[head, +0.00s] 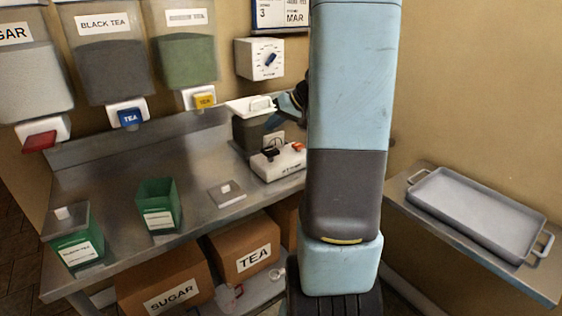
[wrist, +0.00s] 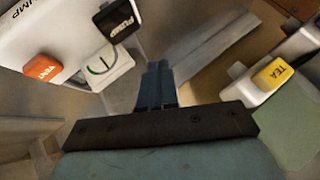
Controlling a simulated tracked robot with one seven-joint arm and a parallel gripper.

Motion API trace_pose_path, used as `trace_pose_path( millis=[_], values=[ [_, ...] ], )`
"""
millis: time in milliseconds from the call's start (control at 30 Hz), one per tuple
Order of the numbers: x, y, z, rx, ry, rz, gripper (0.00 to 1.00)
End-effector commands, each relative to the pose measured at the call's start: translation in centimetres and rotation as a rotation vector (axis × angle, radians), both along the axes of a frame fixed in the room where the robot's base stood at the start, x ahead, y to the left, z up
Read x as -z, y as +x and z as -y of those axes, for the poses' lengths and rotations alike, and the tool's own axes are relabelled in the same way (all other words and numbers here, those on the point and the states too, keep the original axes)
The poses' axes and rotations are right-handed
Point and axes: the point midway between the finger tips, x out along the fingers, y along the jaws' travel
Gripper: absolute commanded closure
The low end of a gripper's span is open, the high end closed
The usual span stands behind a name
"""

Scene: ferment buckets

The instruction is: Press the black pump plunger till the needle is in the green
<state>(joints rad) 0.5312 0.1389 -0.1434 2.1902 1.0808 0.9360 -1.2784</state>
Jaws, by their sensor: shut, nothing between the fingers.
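In the wrist view the plunger (wrist: 117,22), lettered PUMP, is at the upper left. The gauge (wrist: 104,68) is just below it, white with a green arc; I cannot tell where its needle points. An orange VENT button (wrist: 43,68) is left of the gauge. My gripper (wrist: 157,66) is shut and empty, apart from the plunger. In the head view my arm largely hides my gripper, near a grey bucket (head: 250,132).
The bucket has a white lid (head: 251,105). Dispensers with a blue lever (head: 130,118) and a yellow lever (head: 204,101) hang on the wall, left of the bucket. Green boxes (head: 158,204) stand on the counter. A metal tray (head: 480,215) lies on the right-hand bench.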

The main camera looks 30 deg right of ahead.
Motion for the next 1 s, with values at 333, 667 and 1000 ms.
trace_pose_path(
  millis=[333,667,1000],
  values=[
    [0.0,0.0,0.0,0.0,0.0,0.0,1.0],
    [-0.1,0.0,-0.1,-0.001,-0.001,0.0,1.0],
    [-3.8,-3.7,-7.3,-0.082,-0.051,-0.083,1.0]
  ],
)
